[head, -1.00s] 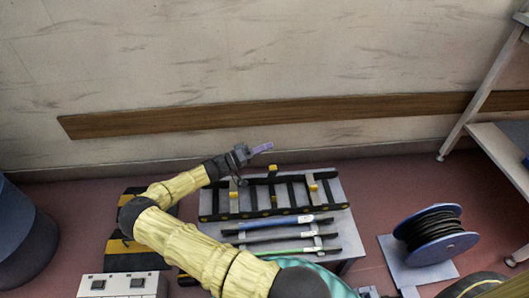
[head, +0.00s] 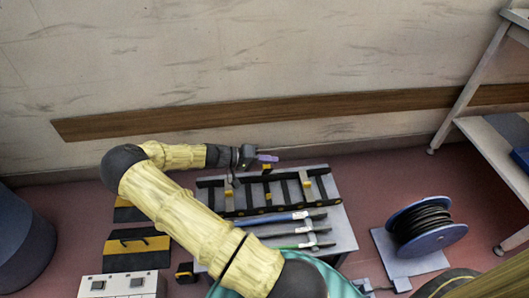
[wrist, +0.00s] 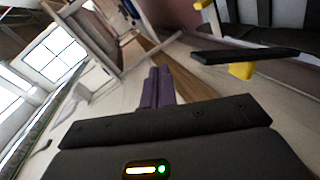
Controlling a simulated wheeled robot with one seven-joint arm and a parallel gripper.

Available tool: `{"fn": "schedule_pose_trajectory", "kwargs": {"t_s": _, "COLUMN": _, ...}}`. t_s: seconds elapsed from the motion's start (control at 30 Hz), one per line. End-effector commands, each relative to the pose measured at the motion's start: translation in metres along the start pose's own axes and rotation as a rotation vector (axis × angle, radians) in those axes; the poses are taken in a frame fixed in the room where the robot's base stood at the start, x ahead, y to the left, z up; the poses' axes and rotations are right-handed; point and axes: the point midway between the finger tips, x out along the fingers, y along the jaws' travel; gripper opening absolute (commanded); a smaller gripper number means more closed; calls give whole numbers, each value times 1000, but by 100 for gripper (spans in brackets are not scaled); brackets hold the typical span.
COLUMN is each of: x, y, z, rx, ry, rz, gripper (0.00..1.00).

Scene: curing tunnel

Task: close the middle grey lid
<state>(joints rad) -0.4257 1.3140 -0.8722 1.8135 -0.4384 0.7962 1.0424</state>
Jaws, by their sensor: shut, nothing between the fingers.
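A black ladder-like frame (head: 268,211) lies on a grey table, with several slots between its crossbars. Three pieces with yellow tabs show along it: a left one (head: 228,190), a middle one (head: 267,168) at the far rail and a right one (head: 307,184). I cannot tell for sure which is the grey lid or how far it stands open. My gripper (head: 268,158), with purple fingers, is shut and empty just above and behind the middle tab. In the wrist view the fingers (wrist: 157,85) are together; a dark bar (wrist: 235,54) with a yellow block (wrist: 242,70) is to their right.
The wall with a wooden rail (head: 250,112) is close behind.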

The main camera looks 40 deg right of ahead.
Motion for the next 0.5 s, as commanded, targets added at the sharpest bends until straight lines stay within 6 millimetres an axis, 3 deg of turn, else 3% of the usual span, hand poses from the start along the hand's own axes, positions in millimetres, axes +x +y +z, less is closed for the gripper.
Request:
{"fn": "schedule_pose_trajectory", "kwargs": {"t_s": 0.27, "x": -34, "y": 16, "z": 49, "rx": -153, "ry": -196, "rz": -363, "gripper": 0}}
{"fn": "schedule_pose_trajectory", "kwargs": {"t_s": 0.5, "x": -86, "y": 39, "z": 79, "rx": -272, "ry": -234, "rz": -681, "gripper": 0}}
